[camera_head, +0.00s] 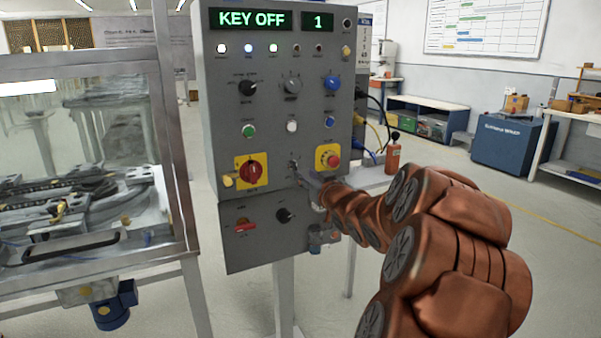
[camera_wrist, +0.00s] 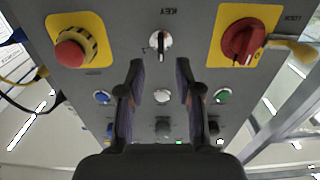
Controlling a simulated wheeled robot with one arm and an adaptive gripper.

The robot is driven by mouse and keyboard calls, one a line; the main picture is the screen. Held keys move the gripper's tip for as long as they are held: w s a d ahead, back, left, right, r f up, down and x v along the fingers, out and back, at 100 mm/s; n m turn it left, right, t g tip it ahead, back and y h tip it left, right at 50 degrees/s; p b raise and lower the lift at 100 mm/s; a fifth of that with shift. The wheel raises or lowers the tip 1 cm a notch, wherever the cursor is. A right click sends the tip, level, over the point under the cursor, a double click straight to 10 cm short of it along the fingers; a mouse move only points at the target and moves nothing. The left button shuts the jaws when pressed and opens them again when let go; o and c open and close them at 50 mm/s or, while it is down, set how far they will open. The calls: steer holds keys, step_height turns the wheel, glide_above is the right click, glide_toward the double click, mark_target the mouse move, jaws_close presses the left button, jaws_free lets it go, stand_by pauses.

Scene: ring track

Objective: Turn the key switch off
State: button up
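The key switch (camera_wrist: 160,41) is a small round silver knob with a dark upright bar, under the label KEY, on the grey control panel (camera_head: 220,130). In the head view the key switch (camera_head: 293,164) is small, just above my gripper's tip. My gripper (camera_wrist: 160,68) is open, with its two dark fingers spread either side of the switch's line. Nothing shows between the fingertips, and the switch appears beyond them, apart. In the head view my gripper (camera_head: 304,180) is partly hidden by my arm. The display (camera_head: 247,19) reads "KEY OFF", with "1" beside it.
A red rotary switch (camera_wrist: 242,42) and a red mushroom button (camera_wrist: 74,48), each on a yellow plate, flank the key switch. Coloured buttons and knobs lie above it on the panel. A glazed machine enclosure (camera_head: 90,160) stands left of the panel.

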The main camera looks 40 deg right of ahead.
steer(key=shift+v, duration=2.7)
steer(key=shift+a, duration=0.1)
steer(key=s+a+f+g+y, duration=0.1)
steer(key=a+f+g+y, duration=0.1)
steer(key=a+f+g, duration=1.05)
steer(key=s+a+f+n+g+y, duration=0.1)
steer(key=s+a+f, duration=0.2)
steer(key=s+a, duration=0.35)
steer(key=s+a+f+n+g+y, duration=0.1)
steer(key=s+a+f, duration=0.25)
steer(key=a, duration=0.55)
steer(key=s+a+n+g+y, duration=0.2)
steer(key=s+a+g, duration=0.3)
steer(key=s+a, duration=0.9)
step_height(320, 180, up, 21)
steer(key=s+d+p, duration=0.2)
steer(key=p, duration=1.8)
steer(key=shift+s+t, duration=0.25)
steer(key=shift+t, duration=0.1)
